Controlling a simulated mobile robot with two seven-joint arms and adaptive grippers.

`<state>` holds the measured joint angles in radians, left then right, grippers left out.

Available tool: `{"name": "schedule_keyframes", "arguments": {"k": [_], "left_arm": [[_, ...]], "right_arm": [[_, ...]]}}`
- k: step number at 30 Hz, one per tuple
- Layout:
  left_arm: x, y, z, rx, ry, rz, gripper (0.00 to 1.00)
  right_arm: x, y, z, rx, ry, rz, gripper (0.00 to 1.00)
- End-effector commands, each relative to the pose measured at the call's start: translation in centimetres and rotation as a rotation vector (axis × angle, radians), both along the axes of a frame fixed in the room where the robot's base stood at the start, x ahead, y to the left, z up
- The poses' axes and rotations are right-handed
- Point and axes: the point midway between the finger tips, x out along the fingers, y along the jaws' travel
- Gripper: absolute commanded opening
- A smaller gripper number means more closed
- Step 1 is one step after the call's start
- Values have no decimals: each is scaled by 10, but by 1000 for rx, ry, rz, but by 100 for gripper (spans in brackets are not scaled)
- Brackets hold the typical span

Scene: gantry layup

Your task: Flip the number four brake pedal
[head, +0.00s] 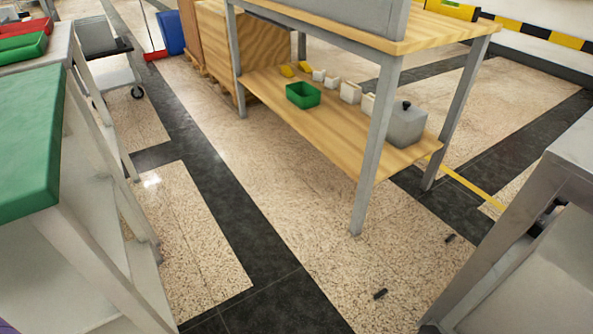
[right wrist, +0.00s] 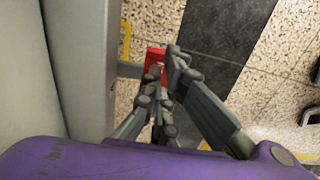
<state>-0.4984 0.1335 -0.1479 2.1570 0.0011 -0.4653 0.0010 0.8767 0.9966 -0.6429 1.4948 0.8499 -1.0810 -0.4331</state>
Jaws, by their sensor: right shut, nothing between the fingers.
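No brake pedal can be made out for certain in either view, and no number four shows. In the right wrist view, my right gripper (right wrist: 166,72) is shut and empty, its grey fingers pointing away from the purple wrist. A small red part (right wrist: 156,53) shows just beyond its fingertips, beside a pale grey upright panel (right wrist: 92,60). I cannot tell whether this red part is a pedal, or whether the fingers touch it. Neither gripper shows in the head view.
A wooden workbench (head: 420,35) has a lower shelf with a green bin (head: 303,95) and a grey canister (head: 406,124). A green-topped table (head: 28,140) stands at left, a grey metal structure (head: 535,230) at right. Small dark pieces (head: 381,293) lie on the floor; the middle aisle is clear.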

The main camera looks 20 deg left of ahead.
Motion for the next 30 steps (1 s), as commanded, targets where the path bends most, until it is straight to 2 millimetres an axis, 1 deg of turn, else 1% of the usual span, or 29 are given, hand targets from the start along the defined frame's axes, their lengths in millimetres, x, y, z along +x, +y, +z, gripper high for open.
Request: {"name": "schedule_keyframes", "arguments": {"k": [8, 30], "left_arm": [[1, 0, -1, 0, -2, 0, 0], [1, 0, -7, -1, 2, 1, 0]], "right_arm": [[0, 0, -1, 0, 0, 0, 0], [0, 0, -13, 0, 0, 0, 0]]}}
